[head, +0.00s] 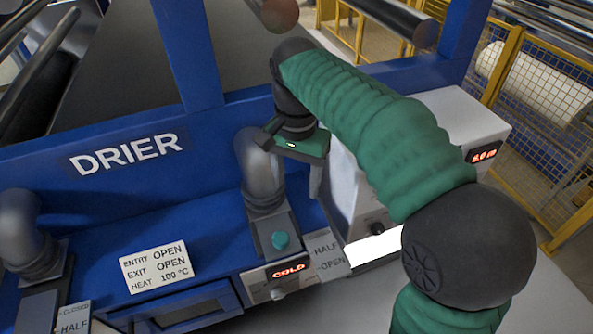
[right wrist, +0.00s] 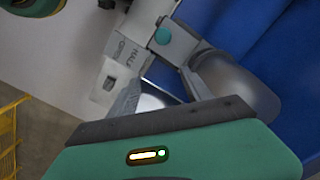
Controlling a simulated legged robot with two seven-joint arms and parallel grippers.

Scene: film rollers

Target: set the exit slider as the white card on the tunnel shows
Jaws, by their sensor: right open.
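The white card (head: 157,267) on the blue drier tunnel (head: 110,215) reads ENTRY OPEN, EXIT OPEN, HEAT 100 °C. To its right is a slider with a teal knob (head: 281,241), beside a grey scale (head: 328,252) showing HALF and OPEN; the scale's far end is hidden. The knob stands about beside HALF or farther back, short of OPEN. The right wrist view also shows the knob (right wrist: 162,36) and scale (right wrist: 128,52). My right gripper (head: 297,147) is open above and behind the knob, apart from it; its fingertips are not clearly seen. My left gripper is out of view.
A grey curved pipe (head: 262,170) rises just behind the knob. A COLD display (head: 289,271) with a small dial is in front. A white machine (head: 470,125) stands right. Another slider scale (head: 74,317) is lower left. Yellow fencing (head: 545,125) is beyond.

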